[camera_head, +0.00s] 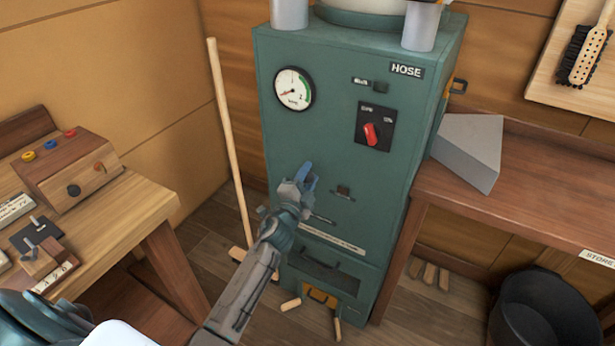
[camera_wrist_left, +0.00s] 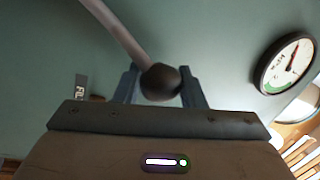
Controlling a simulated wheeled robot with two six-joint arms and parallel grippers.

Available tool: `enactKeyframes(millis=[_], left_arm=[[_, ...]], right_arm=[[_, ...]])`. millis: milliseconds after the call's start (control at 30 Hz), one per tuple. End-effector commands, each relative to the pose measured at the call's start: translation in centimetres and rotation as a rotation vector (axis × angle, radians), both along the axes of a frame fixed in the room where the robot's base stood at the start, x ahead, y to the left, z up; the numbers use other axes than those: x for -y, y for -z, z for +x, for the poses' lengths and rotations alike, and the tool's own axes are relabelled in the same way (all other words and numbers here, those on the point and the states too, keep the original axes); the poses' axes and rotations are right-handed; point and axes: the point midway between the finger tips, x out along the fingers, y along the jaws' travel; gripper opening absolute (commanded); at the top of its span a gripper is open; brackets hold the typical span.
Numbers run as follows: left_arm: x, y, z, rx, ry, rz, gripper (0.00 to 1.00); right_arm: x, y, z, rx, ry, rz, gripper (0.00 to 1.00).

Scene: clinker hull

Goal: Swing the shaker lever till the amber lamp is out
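The shaker lever's dark round knob (camera_wrist_left: 161,82) shows in the left wrist view, on a pale rod running to the upper left. My left gripper (camera_wrist_left: 160,90) has one finger on each side of the knob, and both appear to touch it. In the head view my left gripper (camera_head: 306,177) is in front of the green cabinet (camera_head: 300,140) and hides most of the lever. A small dark reddish-brown fitting (camera_head: 343,192) sits right of the gripper; I cannot tell whether it is the amber lamp. No amber glow shows. My right gripper is out of view.
The cabinet bears a round gauge (camera_head: 293,89), a red rotary switch (camera_head: 371,133) and a HOSE label (camera_head: 406,71). A wooden pole (camera_head: 229,140) leans left of it. A bench (camera_head: 120,215) stands left, a shelf with a grey wedge (camera_head: 467,150) right, and a black bin (camera_head: 545,310) below.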

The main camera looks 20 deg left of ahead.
Motion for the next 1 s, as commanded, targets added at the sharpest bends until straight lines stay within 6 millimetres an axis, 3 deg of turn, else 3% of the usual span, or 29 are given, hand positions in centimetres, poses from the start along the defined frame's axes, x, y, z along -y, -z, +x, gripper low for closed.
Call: enactKeyframes(millis=[33,100,467,567,800,1000], left_arm=[[0.1,0.4,-0.1,-0.005,0.001,-0.001,0.45],[0.1,0.3,-0.1,-0.005,0.001,-0.001,0.56],[0.0,0.3,-0.6,-0.002,0.000,-0.001,0.56],[0.1,0.7,-1.9,-0.004,0.000,0.000,0.56],[0.2,1.7,-6.7,-0.004,0.000,0.000,0.56],[0.3,2.1,-9.4,-0.004,0.001,0.000,0.56]], right_arm=[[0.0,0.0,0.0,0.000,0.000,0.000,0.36],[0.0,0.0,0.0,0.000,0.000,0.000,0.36],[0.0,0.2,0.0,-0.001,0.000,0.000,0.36],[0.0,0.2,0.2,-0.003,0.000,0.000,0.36],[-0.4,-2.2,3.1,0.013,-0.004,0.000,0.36],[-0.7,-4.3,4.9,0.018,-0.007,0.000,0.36]])
